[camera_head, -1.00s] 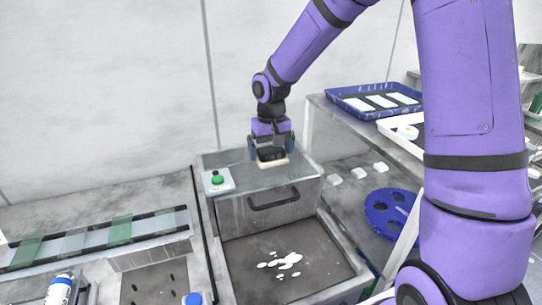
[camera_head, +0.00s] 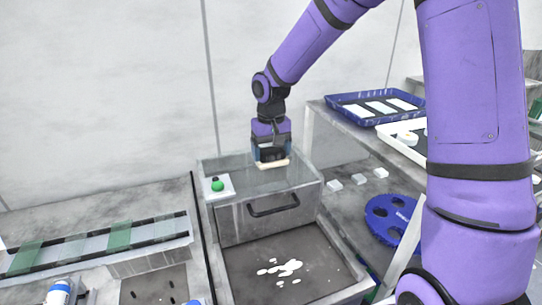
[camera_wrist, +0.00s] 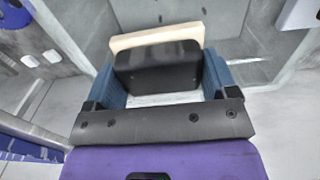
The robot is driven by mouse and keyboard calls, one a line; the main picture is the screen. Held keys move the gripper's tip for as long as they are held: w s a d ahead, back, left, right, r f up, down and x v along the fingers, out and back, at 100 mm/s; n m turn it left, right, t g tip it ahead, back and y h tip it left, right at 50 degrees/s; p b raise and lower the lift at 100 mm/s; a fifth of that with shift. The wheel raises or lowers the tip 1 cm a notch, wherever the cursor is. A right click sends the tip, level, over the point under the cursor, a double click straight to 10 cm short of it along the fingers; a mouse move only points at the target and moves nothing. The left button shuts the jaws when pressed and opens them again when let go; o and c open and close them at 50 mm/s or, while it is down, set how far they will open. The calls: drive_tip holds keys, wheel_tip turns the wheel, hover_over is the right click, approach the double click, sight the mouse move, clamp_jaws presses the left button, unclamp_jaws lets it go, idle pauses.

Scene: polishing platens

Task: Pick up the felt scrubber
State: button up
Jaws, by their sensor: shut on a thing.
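The felt scrubber has a black handle block (camera_wrist: 158,68) and a cream felt pad (camera_head: 272,164). In the head view it is at the top of the grey metal box (camera_head: 262,185), near its back edge. I cannot tell whether the pad touches the box top. My gripper (camera_head: 271,154) points down over it, with its blue fingers closed on the two sides of the black handle. In the wrist view my gripper (camera_wrist: 160,78) has one finger on each side of the handle, and the cream pad edge shows beyond it.
A green button on a white plate (camera_head: 218,187) sits at the box's left corner. White pieces (camera_head: 358,178) and a blue disc with holes (camera_head: 392,215) lie to the right. A blue tray (camera_head: 345,106) stands on a higher shelf. White splashes (camera_head: 288,268) mark the dark basin in front.

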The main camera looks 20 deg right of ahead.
drive_tip(key=shift+s+a+r, duration=0.1)
drive_tip(key=shift+s+r, duration=0.1)
drive_tip(key=shift+r, duration=0.35)
drive_tip(key=shift+s+r, duration=0.15)
drive_tip(key=shift+r, duration=0.35)
drive_tip(key=s+a+r, duration=0.1)
drive_tip(key=s+a, duration=0.2)
drive_tip(key=s, duration=1.2)
drive_tip(key=shift+r, duration=0.15)
drive_tip(key=o, duration=0.5)
drive_tip(key=shift+c, duration=1.3)
